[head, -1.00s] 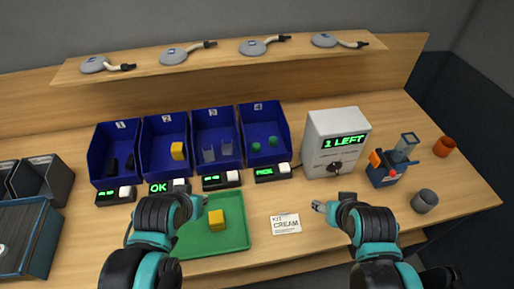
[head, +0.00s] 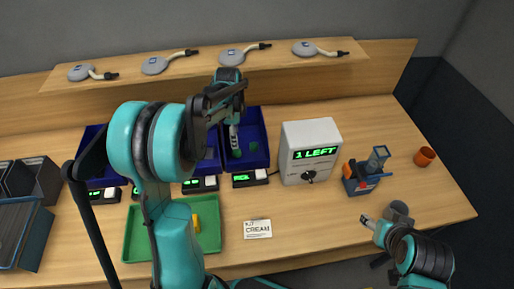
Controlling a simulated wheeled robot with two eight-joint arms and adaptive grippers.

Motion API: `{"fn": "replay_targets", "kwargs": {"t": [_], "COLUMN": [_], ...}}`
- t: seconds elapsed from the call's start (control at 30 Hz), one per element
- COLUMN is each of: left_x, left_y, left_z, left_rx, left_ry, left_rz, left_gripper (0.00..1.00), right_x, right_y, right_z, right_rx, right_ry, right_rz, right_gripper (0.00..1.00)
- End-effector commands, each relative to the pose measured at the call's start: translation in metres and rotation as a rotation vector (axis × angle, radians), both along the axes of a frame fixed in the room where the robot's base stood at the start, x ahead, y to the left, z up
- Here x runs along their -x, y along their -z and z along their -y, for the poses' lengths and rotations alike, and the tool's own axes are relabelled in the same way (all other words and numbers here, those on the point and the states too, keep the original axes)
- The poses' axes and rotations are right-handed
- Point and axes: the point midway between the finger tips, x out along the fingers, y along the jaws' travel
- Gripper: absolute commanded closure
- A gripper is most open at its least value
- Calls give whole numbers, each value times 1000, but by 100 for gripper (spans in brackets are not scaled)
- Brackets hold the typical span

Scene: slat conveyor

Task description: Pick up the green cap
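Two green caps lie in the blue bin 4 (head: 262,122): a left cap (head: 237,153) and a right cap (head: 253,147). My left arm reaches up across the bench to this bin. My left gripper (head: 234,138) points down into it, its fingers just above or at the left cap. Whether it touches the cap, and how far its fingers are apart, I cannot tell. My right gripper (head: 369,222) is at the right front of the bench, away from the caps and too small to read.
A green tray (head: 133,243) with a yellow block (head: 196,224) is partly hidden by my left arm. A card (head: 257,229) reads "KIT CREAM". A white box (head: 312,155) showing "1 LEFT" stands right of bin 4. Beyond are a blue device (head: 365,178) and an orange cup (head: 425,156).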

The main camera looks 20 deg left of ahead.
Motion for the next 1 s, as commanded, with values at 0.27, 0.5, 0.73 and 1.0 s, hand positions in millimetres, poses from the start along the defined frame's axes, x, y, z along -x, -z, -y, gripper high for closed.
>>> {"fn": "replay_targets", "kwargs": {"t": [0.27, 0.5, 0.73, 1.0], "left_x": [-6, -3, 0, 0], "left_y": [26, 56, 87, 89], "left_z": [-10, -10, -11, -11], "left_rx": [8, 7, 7, 7], "left_ry": [63, 61, 61, 61], "left_rz": [-32, -31, -30, -30], "left_gripper": [44, 44, 44, 44], "right_x": [0, 0, 0, 0], "right_y": [1, 11, 20, 19], "right_z": [0, 0, 0, 0], "right_rx": [0, 0, 0, 0], "right_ry": [0, 0, 0, 0], "right_rz": [0, 0, 0, 0], "right_gripper": [44, 44, 44, 44]}}
